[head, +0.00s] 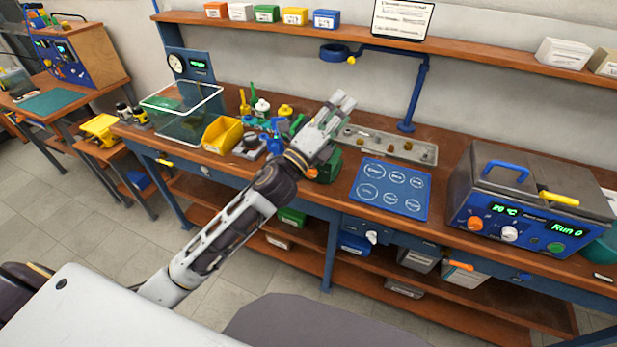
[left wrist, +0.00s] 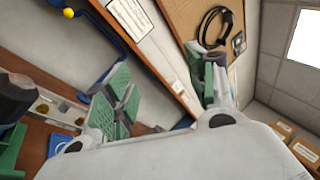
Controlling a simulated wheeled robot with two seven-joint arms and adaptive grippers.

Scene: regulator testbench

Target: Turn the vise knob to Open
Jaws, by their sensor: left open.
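A green block-like body (head: 327,166), which may be the vise, stands at the bench's front edge, partly hidden behind my left wrist. I cannot make out its knob or any Open mark. Green and dark parts (left wrist: 12,150) at the lower left of the left wrist view may belong to it. My left gripper (head: 342,103) is open and empty, raised above the bench just over and behind this green body. Its two green-padded fingers are spread in the left wrist view (left wrist: 165,88). My right gripper is in neither view.
A metal tray (head: 425,152) with small parts and a blue mat (head: 385,205) lie right of the gripper. A blue lamp arm (head: 417,90) rises behind. A yellow bin (head: 222,134) stands left. A grey bath unit (head: 525,185) stands right.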

